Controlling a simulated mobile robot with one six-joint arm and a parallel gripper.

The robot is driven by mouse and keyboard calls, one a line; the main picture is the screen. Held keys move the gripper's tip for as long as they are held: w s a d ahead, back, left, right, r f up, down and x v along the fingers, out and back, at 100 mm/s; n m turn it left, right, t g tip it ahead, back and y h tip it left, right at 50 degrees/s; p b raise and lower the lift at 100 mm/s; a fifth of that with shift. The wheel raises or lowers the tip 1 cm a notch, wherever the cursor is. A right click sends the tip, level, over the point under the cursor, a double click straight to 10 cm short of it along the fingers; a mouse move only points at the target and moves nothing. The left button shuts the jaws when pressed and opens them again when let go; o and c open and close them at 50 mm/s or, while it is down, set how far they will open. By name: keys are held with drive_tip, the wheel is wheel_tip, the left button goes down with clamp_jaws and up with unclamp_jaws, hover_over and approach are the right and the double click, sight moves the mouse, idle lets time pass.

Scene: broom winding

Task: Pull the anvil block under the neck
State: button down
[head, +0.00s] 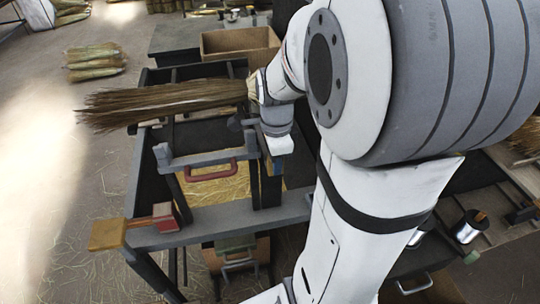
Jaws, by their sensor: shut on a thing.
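A straw broom bundle (165,98) lies across the dark bench frame, its bristles fanned to the left. Its pale neck (254,88) is at the right, beside my wrist. My gripper (260,128) is just below the neck in the picture, its fingers small and partly hidden by my wrist. It is shut on a small dark block (241,122), which looks like the anvil block. The block is close below the bundle near the neck; I cannot tell whether it touches it.
A grey crossbar with a red handle (211,173) stands in front. A wooden box (240,42) is behind. Wire spools (468,227) stand at the right.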

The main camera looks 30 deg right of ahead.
drive_tip(key=shift+a, duration=0.1)
drive_tip(key=c, duration=1.5)
unclamp_jaws()
drive_tip(key=shift+s+a, duration=0.1)
drive_tip(key=shift+s, duration=0.05)
drive_tip(key=shift+c, duration=0.2)
drive_tip(key=shift+o, duration=1.1)
wheel_tip(320, 180, up, 8)
drive_tip(key=shift+f+p, duration=0.1)
drive_tip(key=shift+p, duration=0.3)
